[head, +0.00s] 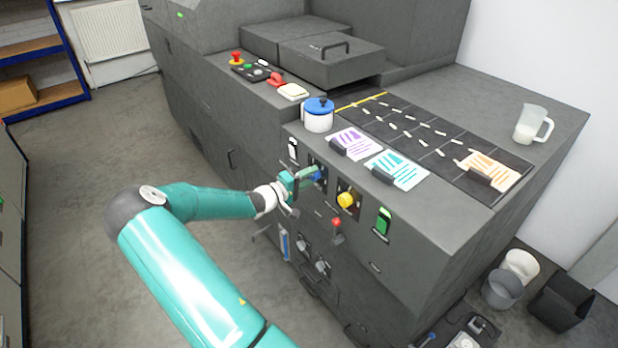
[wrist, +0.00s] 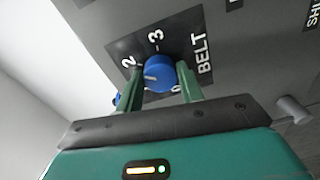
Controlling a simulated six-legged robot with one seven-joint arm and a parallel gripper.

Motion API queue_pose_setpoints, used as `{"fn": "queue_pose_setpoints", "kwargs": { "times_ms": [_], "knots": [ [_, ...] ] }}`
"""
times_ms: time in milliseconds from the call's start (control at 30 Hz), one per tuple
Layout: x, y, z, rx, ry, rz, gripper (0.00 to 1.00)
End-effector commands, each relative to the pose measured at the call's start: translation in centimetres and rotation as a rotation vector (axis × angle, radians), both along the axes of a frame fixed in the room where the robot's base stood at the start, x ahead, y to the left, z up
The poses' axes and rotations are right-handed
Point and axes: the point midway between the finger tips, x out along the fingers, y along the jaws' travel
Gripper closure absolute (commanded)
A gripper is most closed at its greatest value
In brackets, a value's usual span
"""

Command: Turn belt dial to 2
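The belt dial (wrist: 160,74) is a round blue knob on a dark plate marked BELT, with the numbers 2 and 3 visible. A short white mark on its face points left, on the side of the 2; whether it lines up with the 2 is hard to tell. My gripper (wrist: 160,82) has one green finger on each side of the dial, and both appear to touch it. In the head view my gripper (head: 305,179) is at the front panel of the grey machine (head: 420,270), and the dial there is mostly hidden.
A yellow knob (head: 347,200), a red switch (head: 336,223) and a green switch (head: 384,219) sit right of my gripper. The floor to the left is clear.

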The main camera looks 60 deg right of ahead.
Motion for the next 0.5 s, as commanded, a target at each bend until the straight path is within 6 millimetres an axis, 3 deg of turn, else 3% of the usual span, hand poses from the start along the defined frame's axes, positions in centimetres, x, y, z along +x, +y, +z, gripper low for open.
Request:
{"fn": "queue_pose_setpoints", "kwargs": {
  "times_ms": [33,100,500],
  "knots": [
    [0.09,0.03,0.00,0.000,0.000,0.001,0.53],
    [0.07,0.02,0.00,0.000,0.000,0.001,0.42],
    [0.51,0.80,0.02,0.001,0.001,0.003,0.42]
  ]
}}
